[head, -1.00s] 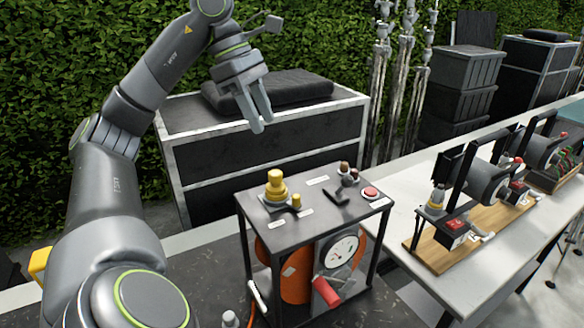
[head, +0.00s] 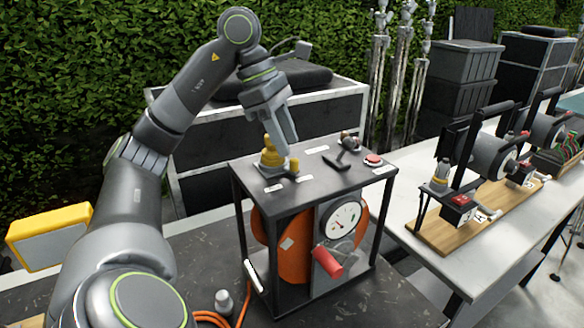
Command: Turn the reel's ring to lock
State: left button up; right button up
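The reel (head: 293,262) is an orange drum inside a black open frame, with a round white gauge and a red handle on its front face. On the frame's top plate stands a yellow stepped knob (head: 270,153), which I take for the ring, with a small yellow pin beside it. My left gripper (head: 284,145) points down at the yellow knob, its fingers over or just beside the knob's right side. I cannot tell whether they touch it or how far apart they are. My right gripper does not show.
The top plate also carries a black lever (head: 337,162), a red button (head: 374,159) and several white labels. An orange cable (head: 212,318) and a small grey-white fitting (head: 224,301) lie left of the frame. More reels on a wooden board (head: 447,232) stand on the right table.

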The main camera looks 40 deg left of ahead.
aim_at(295, 159)
pick_arm(q)
jog(key=shift+b+x, duration=0.4)
jog(key=shift+x, duration=1.55)
jog(key=shift+c, duration=0.5)
grip_shut()
